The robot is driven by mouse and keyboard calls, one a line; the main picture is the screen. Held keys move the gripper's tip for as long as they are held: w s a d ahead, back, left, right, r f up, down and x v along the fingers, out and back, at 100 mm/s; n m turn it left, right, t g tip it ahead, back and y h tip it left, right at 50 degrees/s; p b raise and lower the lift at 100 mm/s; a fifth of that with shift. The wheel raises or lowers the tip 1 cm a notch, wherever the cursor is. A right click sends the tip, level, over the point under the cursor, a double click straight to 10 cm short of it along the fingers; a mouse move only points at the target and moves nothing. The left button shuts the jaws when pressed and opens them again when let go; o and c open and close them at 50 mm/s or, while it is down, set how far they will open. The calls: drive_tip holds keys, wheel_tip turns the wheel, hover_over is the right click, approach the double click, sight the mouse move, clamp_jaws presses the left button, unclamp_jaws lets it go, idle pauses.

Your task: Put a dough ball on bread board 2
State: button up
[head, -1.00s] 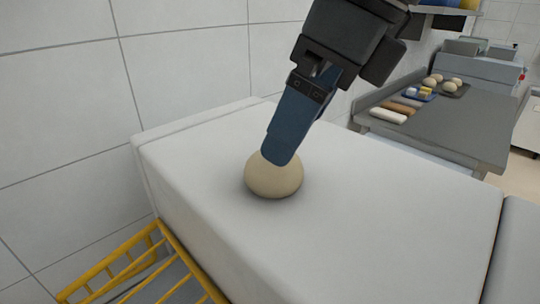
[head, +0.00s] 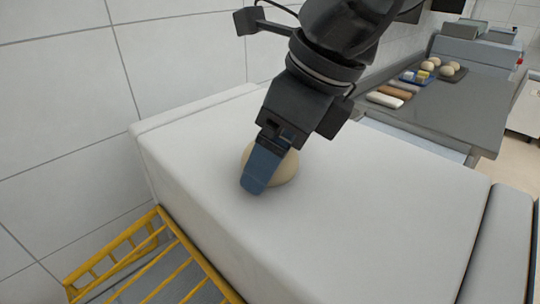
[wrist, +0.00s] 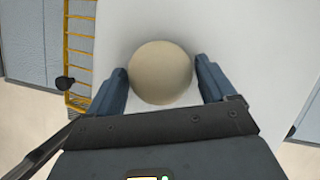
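A pale, round dough ball (head: 287,170) sits on a white, box-shaped surface (head: 380,200). My gripper (head: 260,175) points down at it, and its blue finger covers part of the ball in the head view. In the wrist view my gripper (wrist: 162,72) is open, with the dough ball (wrist: 160,74) between its two blue fingers and a thin gap on each side. No board is labelled; a dark board (head: 462,73) holding several dough balls lies on the far counter, and I cannot tell whether it is bread board 2.
A yellow rack (head: 165,265) stands at the box's front left. A tiled wall (head: 60,90) runs behind. The far grey counter (head: 450,115) carries loaf-like items (head: 388,97) and a blue tray (head: 408,80). The white surface right of the ball is clear.

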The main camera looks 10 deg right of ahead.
drive_tip(key=c, duration=0.9)
drive_tip(key=shift+r, duration=0.1)
